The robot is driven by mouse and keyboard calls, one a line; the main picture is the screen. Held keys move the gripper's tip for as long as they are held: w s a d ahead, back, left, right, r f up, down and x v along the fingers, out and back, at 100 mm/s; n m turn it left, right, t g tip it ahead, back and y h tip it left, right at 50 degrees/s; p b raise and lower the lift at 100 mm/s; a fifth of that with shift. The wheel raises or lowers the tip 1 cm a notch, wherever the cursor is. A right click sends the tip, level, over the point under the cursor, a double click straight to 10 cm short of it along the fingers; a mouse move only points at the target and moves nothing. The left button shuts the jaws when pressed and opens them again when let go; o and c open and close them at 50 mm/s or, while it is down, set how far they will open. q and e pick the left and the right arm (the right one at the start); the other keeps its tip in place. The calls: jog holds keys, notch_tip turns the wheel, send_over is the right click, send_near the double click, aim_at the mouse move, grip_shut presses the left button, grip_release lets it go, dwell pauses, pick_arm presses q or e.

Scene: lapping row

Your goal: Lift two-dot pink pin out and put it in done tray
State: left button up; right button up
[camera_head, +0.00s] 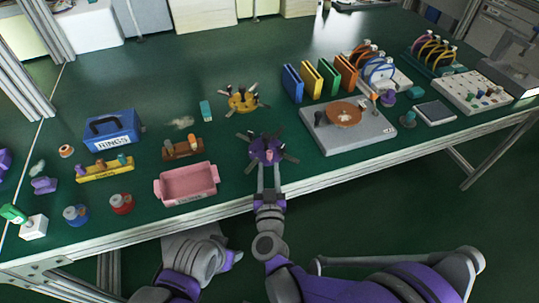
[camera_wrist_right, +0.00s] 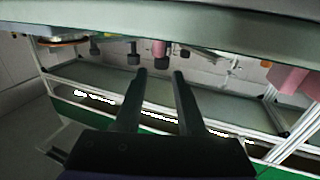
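A purple spoked holder (camera_head: 258,152) with dark-tipped arms stands near the table's front edge in the head view. A pink pin (camera_head: 269,154) stands at it; the pin also shows in the wrist view (camera_wrist_right: 158,48) among dark tips. Its dots are too small to make out. My right gripper (camera_head: 269,168) is at the near side of the holder, and in the wrist view (camera_wrist_right: 160,76) its fingers are apart and empty, short of the pin. A pink tray (camera_head: 187,197) stands left of the holder; its label is unreadable.
A yellow spoked holder (camera_head: 242,101) stands behind. A brown block with pins (camera_head: 182,149) is behind the tray, and a grey plate machine (camera_head: 349,133) is to the right. A blue RINGS box (camera_head: 112,132) and a red jar (camera_head: 121,204) are to the left.

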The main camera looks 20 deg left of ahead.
aim_at(270, 155)
jog(key=shift+f+x, duration=0.2)
jog(key=shift+x, duration=1.2)
jog(key=shift+f+x, duration=0.25)
jog(key=shift+x, duration=1.1)
jog(key=shift+d, duration=0.2)
grip_shut()
